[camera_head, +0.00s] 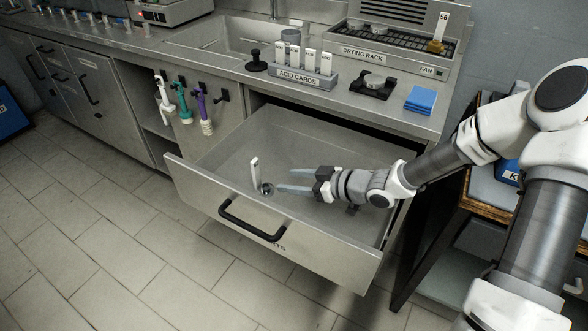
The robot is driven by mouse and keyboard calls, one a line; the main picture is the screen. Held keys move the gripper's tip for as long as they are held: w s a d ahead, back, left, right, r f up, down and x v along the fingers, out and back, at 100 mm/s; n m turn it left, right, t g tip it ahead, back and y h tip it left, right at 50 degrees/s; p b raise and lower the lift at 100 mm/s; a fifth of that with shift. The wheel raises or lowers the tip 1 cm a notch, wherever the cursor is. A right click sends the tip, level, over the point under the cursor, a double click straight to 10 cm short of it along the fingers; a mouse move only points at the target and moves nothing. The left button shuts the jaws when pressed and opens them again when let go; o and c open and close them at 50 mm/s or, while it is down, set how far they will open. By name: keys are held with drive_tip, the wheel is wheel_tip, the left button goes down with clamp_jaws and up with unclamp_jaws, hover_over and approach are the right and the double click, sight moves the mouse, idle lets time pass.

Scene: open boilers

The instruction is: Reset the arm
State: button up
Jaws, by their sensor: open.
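My gripper (289,180) is open, with its two pale blue-grey fingers pointing left, over the inside of the open drawer (302,150). My arm reaches in from the right side of the view. A small white upright piece (255,171) and a small round metal object (267,188) are in the drawer near its front, just left of my fingertips. I see nothing held between the fingers. Whether the fingers touch the metal object cannot be told. The drawer has a black handle (250,222) on its front.
The counter above holds an acid cards rack (305,77), a black stand (375,86), blue pads (421,100) and a drying rack (380,50). Coloured brushes (183,102) hang left of the drawer. A dark-framed table (480,208) stands at right. The tiled floor at left is clear.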

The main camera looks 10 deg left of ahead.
drive_tip(key=d+h, duration=0.1)
drive_tip(key=w+d+h, duration=0.1)
drive_tip(key=d, duration=0.1)
drive_tip(key=w+d+m+t+h, duration=0.1)
drive_tip(key=d+h, duration=0.1)
drive_tip(key=shift+d+r, duration=0.15)
drive_tip(key=shift+d, duration=0.05)
drive_tip(key=s+d+r+m+t+h, duration=0.1)
drive_tip(key=s+d+r+m+h, duration=0.15)
drive_tip(key=d+r+h, duration=0.45)
drive_tip(key=s+d+r+m+t+h, duration=0.15)
drive_tip(key=d+r+m, duration=0.3)
drive_tip(key=d, duration=0.45)
drive_tip(key=s+r+m+g, duration=0.1)
drive_tip(key=s+r+m, duration=0.3)
drive_tip(key=s, duration=0.6)
drive_tip(key=s+r+m+g, duration=0.2)
drive_tip(key=s+r, duration=0.4)
drive_tip(key=s, duration=0.5)
wheel_tip(320, 180, up, 18)
drive_tip(key=p, duration=1.9)
drive_tip(key=shift+s+r, duration=0.2)
